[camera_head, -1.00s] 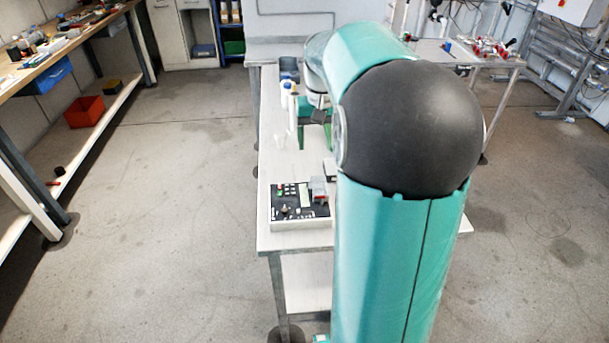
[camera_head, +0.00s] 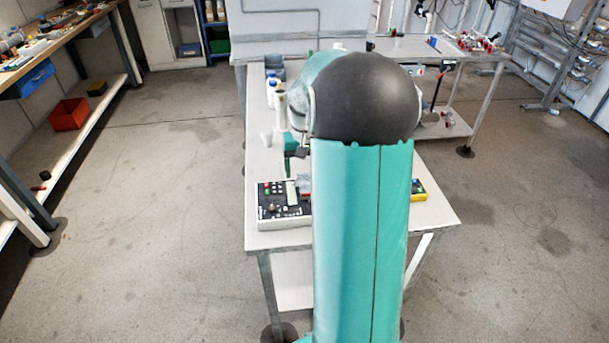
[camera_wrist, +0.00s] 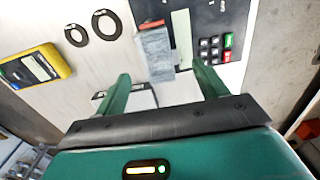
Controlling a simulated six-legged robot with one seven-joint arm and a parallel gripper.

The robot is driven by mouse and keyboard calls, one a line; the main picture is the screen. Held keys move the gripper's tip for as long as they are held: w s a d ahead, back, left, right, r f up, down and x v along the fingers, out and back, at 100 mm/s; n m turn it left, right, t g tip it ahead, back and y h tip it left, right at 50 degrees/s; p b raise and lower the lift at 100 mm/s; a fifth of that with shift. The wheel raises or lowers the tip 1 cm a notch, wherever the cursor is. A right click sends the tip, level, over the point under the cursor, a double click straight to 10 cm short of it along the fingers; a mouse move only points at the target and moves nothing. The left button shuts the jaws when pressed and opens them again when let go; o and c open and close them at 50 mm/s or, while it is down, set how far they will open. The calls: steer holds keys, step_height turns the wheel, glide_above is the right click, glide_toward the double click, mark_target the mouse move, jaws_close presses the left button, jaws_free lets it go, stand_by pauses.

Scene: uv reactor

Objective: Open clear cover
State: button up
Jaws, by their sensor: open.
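My gripper (camera_wrist: 160,74) is open and empty, its two green fingers spread above the table in the wrist view. A black control panel (camera_wrist: 208,18) with several buttons and a pale display lies beyond the fingertips; it also shows in the head view (camera_head: 272,208) at the table's near left. A grey block (camera_wrist: 153,54) with a red-orange edge stands beside the panel, ahead of the gap between the fingers. I cannot make out a clear cover for certain in either view.
A yellow meter (camera_wrist: 36,66) and two black rings, one (camera_wrist: 76,36) near the meter and one (camera_wrist: 107,24) nearer the panel, lie on the white table (camera_head: 440,212). White bottles (camera_head: 271,90) stand at its far left.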

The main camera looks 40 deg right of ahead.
mark_target(305, 182)
steer(key=shift+f, duration=1.55)
steer(key=c, duration=1)
